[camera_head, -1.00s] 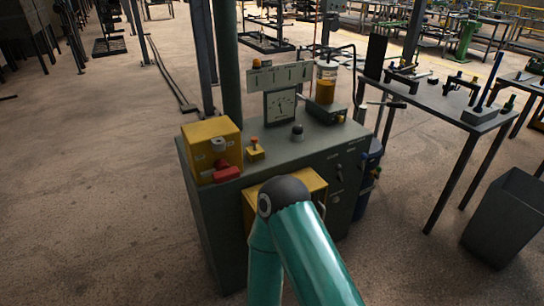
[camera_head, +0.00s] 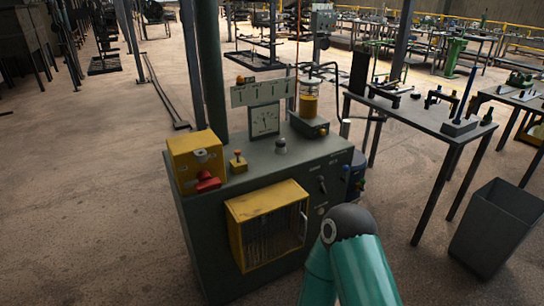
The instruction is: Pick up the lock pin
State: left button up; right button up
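I cannot make out for sure which thing is the lock pin. A dark green machine cabinet (camera_head: 190,240) stands in the middle. On its top left is a yellow box (camera_head: 182,150) with a red part (camera_head: 207,182) at its front. Beside it is a small yellow block with an orange knob (camera_head: 238,162). A grey knob (camera_head: 281,146) stands farther right. A yellow guard with a mesh front (camera_head: 262,202) is on the cabinet's front face. A teal arm link of mine with a dark joint reaches in at the lower right. Neither gripper shows.
A dial gauge (camera_head: 264,119) and an amber-filled jar (camera_head: 308,102) stand at the cabinet's back. A dark table (camera_head: 420,108) with fixtures and a dark open bin (camera_head: 497,230) are to the right. The floor at left is clear.

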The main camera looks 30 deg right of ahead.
aim_at(237, 152)
jog(key=z, duration=0.3)
jog(key=i, duration=1)
jog(key=u, duration=0.05)
